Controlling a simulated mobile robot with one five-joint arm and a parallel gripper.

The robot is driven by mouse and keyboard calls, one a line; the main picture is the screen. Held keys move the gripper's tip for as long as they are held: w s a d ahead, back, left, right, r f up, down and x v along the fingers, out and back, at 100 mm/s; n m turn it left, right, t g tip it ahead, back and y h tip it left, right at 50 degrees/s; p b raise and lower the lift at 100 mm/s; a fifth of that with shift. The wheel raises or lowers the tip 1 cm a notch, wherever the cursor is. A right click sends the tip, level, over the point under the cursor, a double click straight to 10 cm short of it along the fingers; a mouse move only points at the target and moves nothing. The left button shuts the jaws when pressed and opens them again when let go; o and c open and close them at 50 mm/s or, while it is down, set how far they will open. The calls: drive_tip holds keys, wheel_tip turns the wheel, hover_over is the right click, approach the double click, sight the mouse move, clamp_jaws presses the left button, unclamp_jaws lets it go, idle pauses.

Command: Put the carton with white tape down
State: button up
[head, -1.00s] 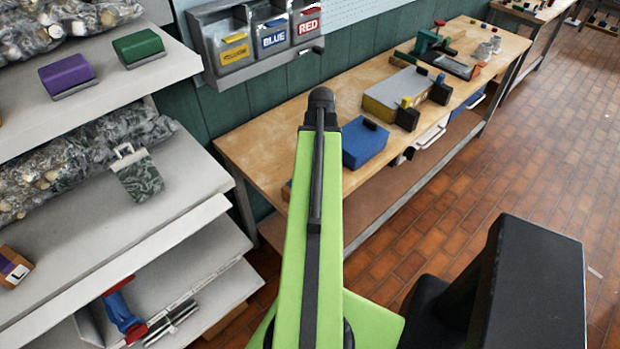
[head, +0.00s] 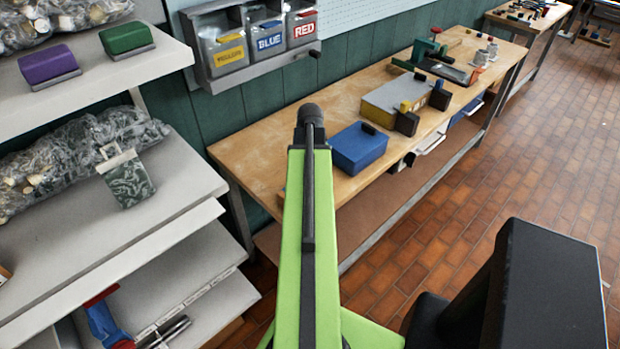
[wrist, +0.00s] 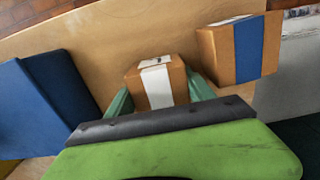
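The carton with white tape (wrist: 156,84) is a small brown box with a white strip, seen in the wrist view. My gripper (wrist: 160,92) has its green fingers against both sides of it and appears shut on it. The carton is in front of the wooden workbench top (wrist: 95,45); I cannot tell whether it touches the wood. In the head view my green arm hides the gripper and this carton.
A carton with blue tape (wrist: 240,48) stands right of the held carton in the wrist view. A blue box (head: 357,147) is on the workbench (head: 255,140), with a grey-yellow box (head: 395,97) beyond. A shelf unit (head: 150,225) stands at left. Bare wood lies between.

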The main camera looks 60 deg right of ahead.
drive_tip(key=o, duration=0.4)
drive_tip(key=shift+o, duration=0.2)
drive_tip(key=shift+r, duration=0.1)
